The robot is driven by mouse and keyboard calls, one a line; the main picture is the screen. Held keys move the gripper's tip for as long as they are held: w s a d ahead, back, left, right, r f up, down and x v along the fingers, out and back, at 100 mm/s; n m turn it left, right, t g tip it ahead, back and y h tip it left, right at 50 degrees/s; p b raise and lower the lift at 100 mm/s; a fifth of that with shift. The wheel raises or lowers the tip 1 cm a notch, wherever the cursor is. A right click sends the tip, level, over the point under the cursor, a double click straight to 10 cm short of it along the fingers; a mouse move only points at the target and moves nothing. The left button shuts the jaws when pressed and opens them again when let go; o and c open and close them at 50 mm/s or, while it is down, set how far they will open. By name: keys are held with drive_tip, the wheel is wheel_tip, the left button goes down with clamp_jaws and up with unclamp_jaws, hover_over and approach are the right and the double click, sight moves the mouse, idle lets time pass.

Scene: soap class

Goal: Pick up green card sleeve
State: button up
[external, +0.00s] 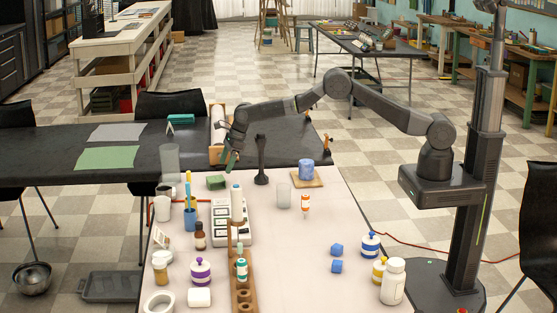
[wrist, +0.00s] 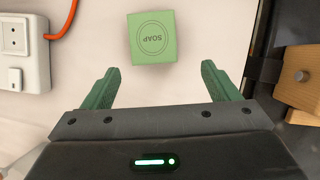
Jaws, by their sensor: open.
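A green box-shaped sleeve marked SOAP (wrist: 152,38) lies on the pale tabletop at the top middle of the wrist view. In the external view it is the small green block (external: 216,182) near the table's far edge. My gripper (wrist: 160,68) is open, its two green fingers apart and nothing between them. The sleeve lies just beyond the fingertips, roughly in line with the gap. In the external view my gripper (external: 231,164) points down, above and slightly right of the sleeve. Whether anything is inside the sleeve cannot be told.
A white socket strip (wrist: 22,48) with an orange cable is at the left of the wrist view, and a wooden block (wrist: 299,80) at the right. A black stand (external: 261,165), a clear glass (external: 283,196) and bottles stand nearby.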

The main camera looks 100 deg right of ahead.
sight(221, 178)
drive_tip(key=shift+a+p+x, duration=0.2)
drive_tip(key=shift+p+x, duration=0.15)
drive_tip(key=shift+x, duration=1)
drive_tip(key=shift+a+p+x, duration=0.15)
drive_tip(key=shift+p+x, duration=0.15)
drive_tip(key=shift+x, duration=1)
drive_tip(key=shift+s, duration=0.1)
drive_tip(key=c, duration=1.1)
